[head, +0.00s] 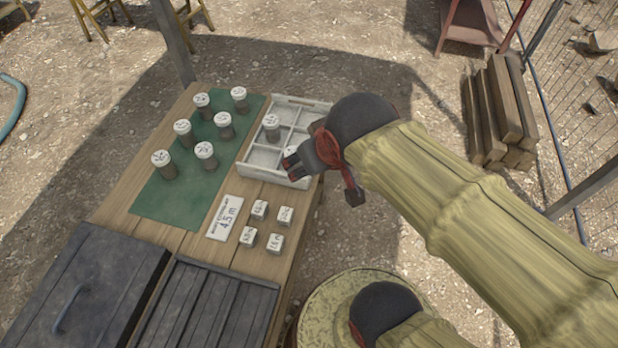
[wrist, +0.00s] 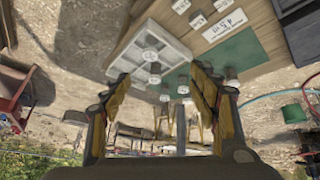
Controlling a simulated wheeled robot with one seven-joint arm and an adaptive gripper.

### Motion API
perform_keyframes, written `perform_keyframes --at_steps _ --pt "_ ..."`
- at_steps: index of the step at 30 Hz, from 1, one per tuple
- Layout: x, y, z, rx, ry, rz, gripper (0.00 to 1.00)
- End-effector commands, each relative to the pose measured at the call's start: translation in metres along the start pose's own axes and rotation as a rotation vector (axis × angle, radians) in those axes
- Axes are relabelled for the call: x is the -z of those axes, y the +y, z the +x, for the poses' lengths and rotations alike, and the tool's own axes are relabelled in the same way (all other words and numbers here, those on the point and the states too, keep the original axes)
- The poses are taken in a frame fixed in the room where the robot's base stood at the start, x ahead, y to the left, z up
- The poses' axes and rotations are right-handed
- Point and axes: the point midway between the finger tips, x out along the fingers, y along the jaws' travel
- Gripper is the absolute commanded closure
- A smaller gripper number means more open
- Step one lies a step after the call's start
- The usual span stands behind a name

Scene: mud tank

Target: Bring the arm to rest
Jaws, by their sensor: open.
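My gripper (head: 300,165) hangs over the right side of the white divided tray (head: 248,172) in the head view. The wrist view shows its two fingers (wrist: 159,76) spread apart, with nothing held between them. The tray also shows in the wrist view (wrist: 117,50). My arm reaches in from the lower right and hides the tray's right edge. One lidded grey jar (head: 271,128) stands upright in a tray compartment. Whether my gripper touches the tray cannot be told.
Several lidded jars (head: 224,126) stand on a green mat (head: 155,203) on the wooden table (head: 122,205). A "4.5 m" card (head: 225,217) and several small labelled blocks (head: 276,243) lie nearby. Dark boxes (head: 85,285) are at lower left. Stacked timber (head: 497,110) and a fence stand right.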

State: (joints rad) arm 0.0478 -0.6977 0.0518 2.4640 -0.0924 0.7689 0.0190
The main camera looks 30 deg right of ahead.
Motion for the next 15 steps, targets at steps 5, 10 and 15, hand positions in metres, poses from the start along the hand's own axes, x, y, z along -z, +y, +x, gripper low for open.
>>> perform_keyframes --at_steps 5,10,15 --pt "-0.031 -0.028 -0.022 0.082 -0.053 0.003 0.4" --pt "-0.035 -0.031 -0.024 0.092 -0.064 0.003 0.4" --pt "-0.035 -0.03 -0.024 0.091 -0.063 0.004 0.4"
